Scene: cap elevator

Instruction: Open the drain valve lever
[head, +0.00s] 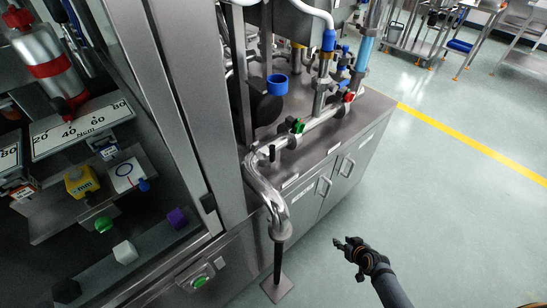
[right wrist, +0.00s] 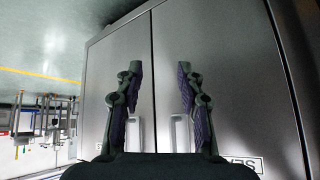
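Metal piping with several valves runs along the steel counter (head: 335,136). A green valve handle (head: 297,126) and a red one (head: 349,97) sit on the pipes. A small dark lever-like part (head: 271,153) stands near the bent pipe (head: 268,188). I cannot tell which of these is the drain valve lever; the labels are too small to read. My right gripper (head: 350,246) is over the floor in front of the cabinet, apart from the valves. In the right wrist view the right gripper (right wrist: 160,68) is open and empty, facing the cabinet doors. My left gripper is not in view.
The cabinet doors (head: 334,182) with upright handles lie below the counter. A thin black post on a floor plate (head: 277,289) stands under the bent pipe.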

